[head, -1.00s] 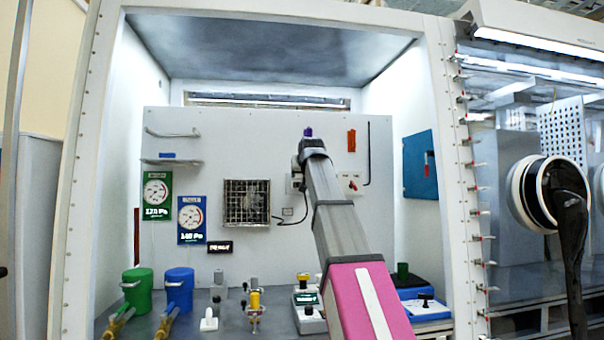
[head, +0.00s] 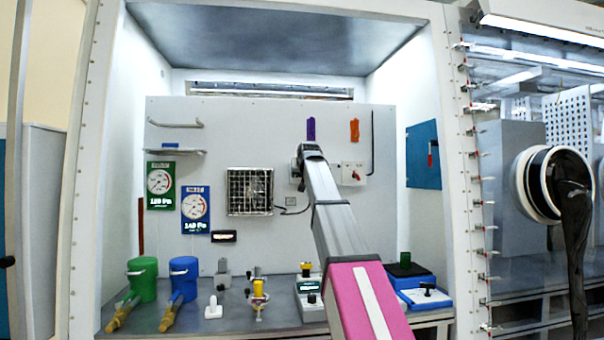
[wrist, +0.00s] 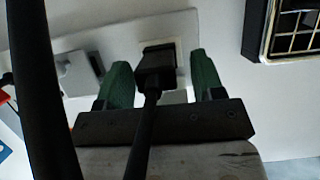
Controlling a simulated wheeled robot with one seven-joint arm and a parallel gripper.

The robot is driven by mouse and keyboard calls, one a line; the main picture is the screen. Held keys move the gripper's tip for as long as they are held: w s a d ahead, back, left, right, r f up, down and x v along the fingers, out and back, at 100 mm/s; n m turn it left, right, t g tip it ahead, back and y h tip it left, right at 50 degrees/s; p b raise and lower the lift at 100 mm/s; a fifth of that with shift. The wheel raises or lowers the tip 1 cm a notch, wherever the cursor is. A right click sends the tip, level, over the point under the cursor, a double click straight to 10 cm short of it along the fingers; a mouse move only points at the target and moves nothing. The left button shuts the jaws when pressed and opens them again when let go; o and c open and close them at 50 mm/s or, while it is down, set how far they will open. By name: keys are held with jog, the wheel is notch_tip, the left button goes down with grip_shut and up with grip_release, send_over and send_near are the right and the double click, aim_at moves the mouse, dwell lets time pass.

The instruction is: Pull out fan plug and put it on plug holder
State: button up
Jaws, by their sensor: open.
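The fan (head: 250,192) is a square metal grille on the back panel; its dark edge shows in the wrist view (wrist: 284,28). A black plug (wrist: 156,66) sits at a pale wall socket plate (wrist: 183,62) in the wrist view, with a black cable (wrist: 142,125) running from it. My gripper (wrist: 160,78) is open, with one green finger on each side of the plug and gaps visible. In the head view my gripper (head: 309,153) is at the panel right of the fan and hides the plug. I cannot tell which fixture is the plug holder.
A switch plate (head: 353,174) is right of my gripper. A purple item (head: 311,129) and an orange item (head: 354,130) hang above. Green (head: 142,279) and blue (head: 184,278) canisters and several small devices stand on the bench below.

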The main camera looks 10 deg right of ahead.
jog(key=c, duration=1.1)
jog(key=shift+s, duration=1.45)
jog(key=shift+s, duration=2.45)
